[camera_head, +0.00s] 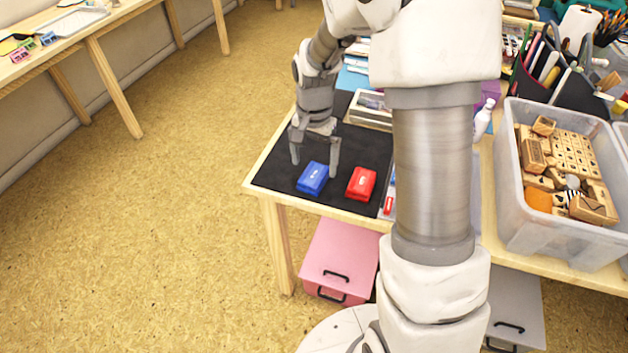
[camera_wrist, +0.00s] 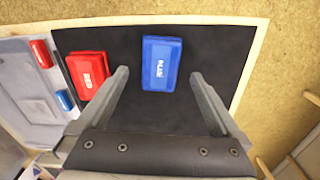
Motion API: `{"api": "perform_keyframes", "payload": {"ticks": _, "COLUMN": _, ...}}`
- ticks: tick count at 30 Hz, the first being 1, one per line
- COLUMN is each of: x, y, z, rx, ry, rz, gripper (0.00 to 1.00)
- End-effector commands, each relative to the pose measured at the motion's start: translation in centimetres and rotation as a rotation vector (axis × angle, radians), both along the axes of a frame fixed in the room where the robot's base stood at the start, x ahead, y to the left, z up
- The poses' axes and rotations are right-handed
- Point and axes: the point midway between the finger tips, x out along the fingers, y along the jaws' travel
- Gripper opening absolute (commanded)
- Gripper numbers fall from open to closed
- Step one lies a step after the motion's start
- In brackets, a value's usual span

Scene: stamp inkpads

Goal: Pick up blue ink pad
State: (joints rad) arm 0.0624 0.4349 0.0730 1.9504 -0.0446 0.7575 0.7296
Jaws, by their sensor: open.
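The blue ink pad (camera_head: 313,178) lies on a black mat (camera_head: 272,173) near the table's corner. In the wrist view the blue ink pad (camera_wrist: 161,64) lies ahead of my gripper, its label facing up. My gripper (camera_head: 315,166) is open and empty, pointing down at the mat close to the blue pad. In the wrist view its two fingers (camera_wrist: 160,82) are spread wide, with the blue pad between their lines and a little beyond the tips. The red ink pad (camera_head: 361,183) lies right of the blue one. In the wrist view the red ink pad (camera_wrist: 87,70) is beside the left finger.
A clear bin of wooden stamps (camera_head: 505,170) stands on the table at the right. A clear case (camera_head: 370,110) lies behind the mat. A pink drawer box (camera_head: 338,255) is under the table. Mat left of the blue pad is bare.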

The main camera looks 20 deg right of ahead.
Motion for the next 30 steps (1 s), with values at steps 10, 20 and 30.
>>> {"api": "perform_keyframes", "payload": {"ticks": 10, "x": 0.0, "y": 0.0, "z": -3.3, "rx": -0.001, "ry": 0.001, "rz": 0.002, "gripper": 1.00}}
{"api": "perform_keyframes", "payload": {"ticks": 20, "x": 0.0, "y": 0.0, "z": -3.3, "rx": 0.000, "ry": 0.000, "rz": 0.001, "gripper": 0.57}}
{"api": "perform_keyframes", "payload": {"ticks": 30, "x": 0.1, "y": 0.0, "z": -3.2, "rx": 0.000, "ry": 0.000, "rz": 0.001, "gripper": 0.12}}
